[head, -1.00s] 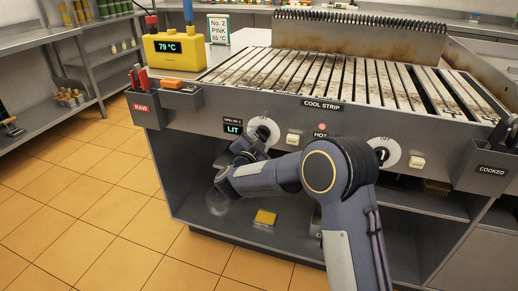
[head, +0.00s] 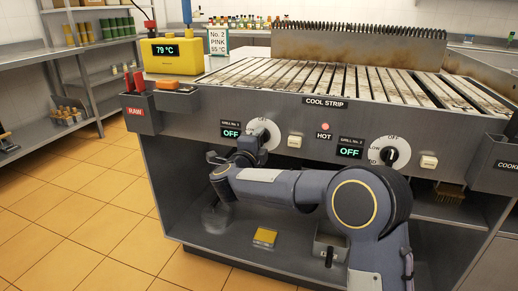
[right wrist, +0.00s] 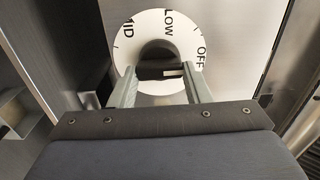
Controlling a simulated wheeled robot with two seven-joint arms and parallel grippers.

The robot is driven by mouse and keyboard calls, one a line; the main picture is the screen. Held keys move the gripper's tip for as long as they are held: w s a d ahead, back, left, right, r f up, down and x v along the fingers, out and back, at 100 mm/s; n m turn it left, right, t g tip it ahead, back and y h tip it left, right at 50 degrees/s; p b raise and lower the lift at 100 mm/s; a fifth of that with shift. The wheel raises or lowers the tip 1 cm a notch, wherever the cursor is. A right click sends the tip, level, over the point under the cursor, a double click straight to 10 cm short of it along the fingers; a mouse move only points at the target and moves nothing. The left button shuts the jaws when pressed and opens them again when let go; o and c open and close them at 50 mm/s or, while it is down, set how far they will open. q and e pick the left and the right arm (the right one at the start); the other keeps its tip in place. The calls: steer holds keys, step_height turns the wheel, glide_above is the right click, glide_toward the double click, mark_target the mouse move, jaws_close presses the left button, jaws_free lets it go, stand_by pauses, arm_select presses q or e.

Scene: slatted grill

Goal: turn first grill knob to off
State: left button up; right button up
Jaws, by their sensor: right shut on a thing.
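The first grill knob sits on a white dial (head: 270,128) at the left of the grill's front panel. The small display (head: 231,133) beside it reads OFF. My right gripper (head: 254,143) is at this knob and partly covers it in the head view. In the right wrist view, the two fingers of my right gripper (right wrist: 160,82) close on the sides of the black knob (right wrist: 157,58). MID, LOW and OFF show on the dial (right wrist: 150,25) around it. My left gripper is not in view.
A second knob (head: 391,157) with its own OFF display (head: 349,151) is further right. A white switch (head: 295,141) and a red HOT lamp (head: 325,126) lie between. A RAW holder (head: 137,112) is at the left corner. A yellow block (head: 265,237) lies on the lower shelf.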

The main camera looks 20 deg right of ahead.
steer(key=shift+f+m, duration=0.1)
steer(key=shift+m, duration=0.2)
stand_by(0.4)
steer(key=o, duration=1)
steer(key=p+v, duration=0.1)
steer(key=v, duration=0.7)
steer(key=shift+w, duration=0.1)
